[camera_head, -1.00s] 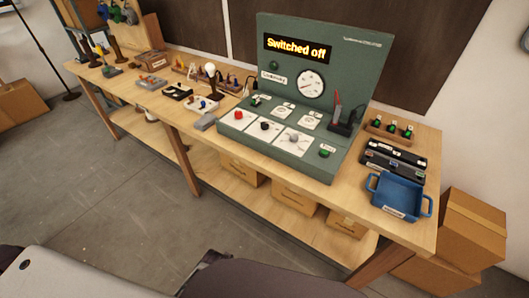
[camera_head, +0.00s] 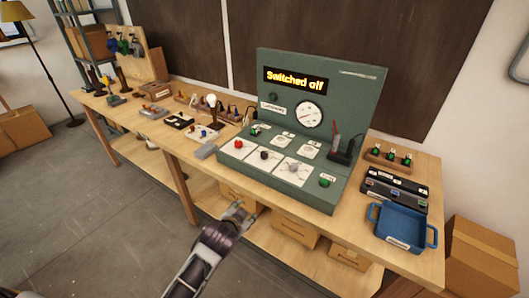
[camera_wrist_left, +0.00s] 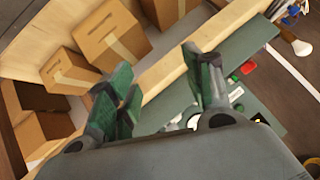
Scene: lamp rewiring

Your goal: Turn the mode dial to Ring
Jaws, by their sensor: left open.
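The green test panel (camera_head: 300,200) stands on the bench, and its display (camera_head: 295,80) reads "Switched off". On its sloped front are a red knob (camera_head: 239,145), a black knob (camera_head: 264,154) and a grey knob (camera_head: 293,167) on white plates. The plate lettering is too small to read, so I cannot tell which knob is the mode dial or where it points. My left gripper (camera_head: 241,212) is in front of the bench edge, below and apart from the panel. In the left wrist view, its fingers (camera_wrist_left: 162,88) are spread with nothing between them. My right gripper is not in view.
A blue bin (camera_head: 400,240), a dark case (camera_head: 395,187) and a rack of green parts (camera_head: 387,158) stand right of the panel. A bulb (camera_head: 211,101) and small trays stand to its left. Cardboard boxes (camera_head: 290,224) sit on the lower shelf.

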